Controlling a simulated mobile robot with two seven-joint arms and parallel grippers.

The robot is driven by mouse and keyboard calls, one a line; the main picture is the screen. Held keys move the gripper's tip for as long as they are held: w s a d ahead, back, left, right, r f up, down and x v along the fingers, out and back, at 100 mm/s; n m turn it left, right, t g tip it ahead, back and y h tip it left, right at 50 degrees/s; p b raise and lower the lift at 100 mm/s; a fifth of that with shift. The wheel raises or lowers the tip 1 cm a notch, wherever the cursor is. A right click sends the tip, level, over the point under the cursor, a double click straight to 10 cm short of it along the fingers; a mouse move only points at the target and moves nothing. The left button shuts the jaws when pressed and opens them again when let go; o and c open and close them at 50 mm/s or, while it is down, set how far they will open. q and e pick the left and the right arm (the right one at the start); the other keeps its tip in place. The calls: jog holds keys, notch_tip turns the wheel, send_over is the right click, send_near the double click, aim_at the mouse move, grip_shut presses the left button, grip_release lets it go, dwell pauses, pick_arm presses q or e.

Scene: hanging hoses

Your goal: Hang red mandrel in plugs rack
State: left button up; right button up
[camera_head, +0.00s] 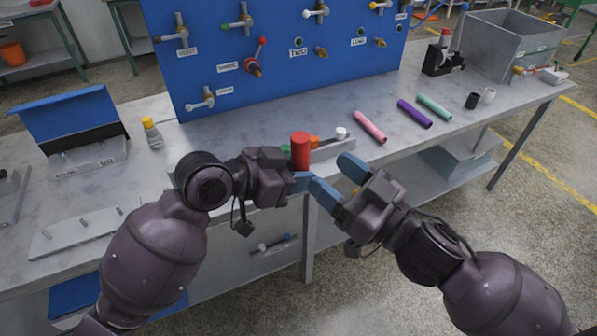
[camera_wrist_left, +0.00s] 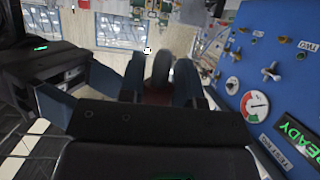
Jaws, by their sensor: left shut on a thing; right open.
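The red mandrel (camera_head: 300,150) is a red cylinder, upright in the head view. My left gripper (camera_head: 302,178) is shut on its lower part near the table's front edge. In the left wrist view the fingers (camera_wrist_left: 160,82) flank a dark rounded end with some red below it. My right gripper (camera_head: 337,178) is open and empty just to the right, its blue fingertips close to the left one. A low grey rack (camera_head: 328,152) with green, orange and white plugs stands behind the mandrel, which partly hides it.
A blue panel (camera_head: 280,65) with valves stands at the back. Pink (camera_head: 370,127), purple (camera_head: 414,114) and teal (camera_head: 434,107) tubes lie to the right. A pegged grey plate (camera_head: 85,232), an open blue-lidded box (camera_head: 80,130) and a yellow-capped bottle (camera_head: 152,133) are at left.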

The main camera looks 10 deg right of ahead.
pick_arm(q)
jog(key=shift+s, duration=0.1)
pick_arm(e)
jog(key=v, duration=0.6)
jog(key=s+d+f+m+g+h, duration=0.1)
jog(key=d+f+h, duration=0.3)
jog(key=f, duration=0.6)
jog(key=s+d+f+m+g+h, duration=0.1)
jog(key=s+d+f+m+h, duration=0.2)
jog(key=f, duration=0.8)
jog(key=s+d+f+m+g+h, duration=0.2)
jog(key=d+f+h, duration=0.4)
jog(key=f, duration=0.4)
jog(key=shift+d+f+m, duration=0.25)
jog(key=shift+f+m, duration=0.05)
jog(key=shift+m, duration=0.2)
